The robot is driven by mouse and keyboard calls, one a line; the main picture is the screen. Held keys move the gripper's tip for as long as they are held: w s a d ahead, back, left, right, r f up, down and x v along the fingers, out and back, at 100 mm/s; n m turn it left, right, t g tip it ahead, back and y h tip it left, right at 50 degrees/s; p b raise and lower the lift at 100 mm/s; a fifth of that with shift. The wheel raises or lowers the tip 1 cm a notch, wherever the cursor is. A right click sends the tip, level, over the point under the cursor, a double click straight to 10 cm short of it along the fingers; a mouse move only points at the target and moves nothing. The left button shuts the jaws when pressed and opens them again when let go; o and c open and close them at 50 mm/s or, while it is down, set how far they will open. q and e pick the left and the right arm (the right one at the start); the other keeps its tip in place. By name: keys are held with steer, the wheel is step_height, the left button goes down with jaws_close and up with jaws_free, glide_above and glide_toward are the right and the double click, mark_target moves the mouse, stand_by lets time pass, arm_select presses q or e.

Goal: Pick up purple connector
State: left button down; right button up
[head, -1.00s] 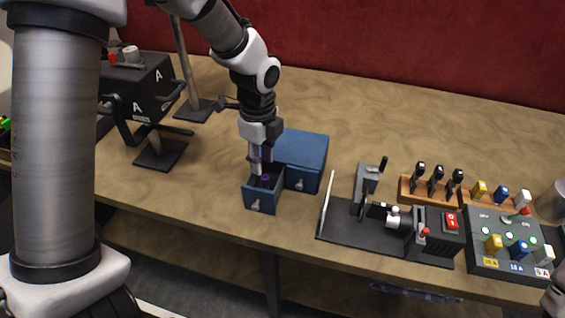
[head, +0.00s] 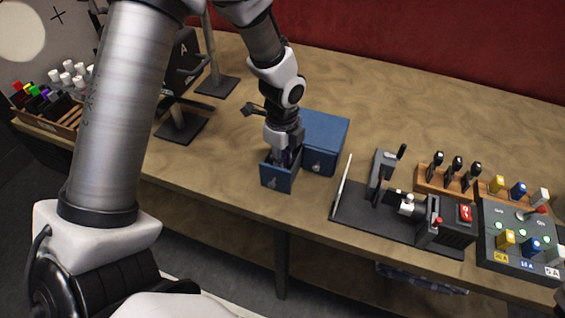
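My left gripper (head: 283,158) points down into the open drawer (head: 277,180) of a small blue cabinet (head: 326,137). Its fingertips are inside the drawer, partly hidden by the drawer front and the gripper's own body. The purple connector cannot be made out now; the gripper covers the place inside the drawer. I cannot tell whether the fingers are open or shut.
Right of the cabinet stands a black fixture (head: 383,215) with an upright plate. Beyond it are a wooden rack (head: 432,182) of black-handled tools and a switch panel (head: 511,262). A black stand (head: 181,127) is left. The table behind the cabinet is clear.

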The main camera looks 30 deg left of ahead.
arm_select(q)
steer(key=shift+w, duration=0.1)
steer(key=shift+r, duration=0.35)
step_height(320, 180, up, 9)
steer(key=shift+r, duration=0.15)
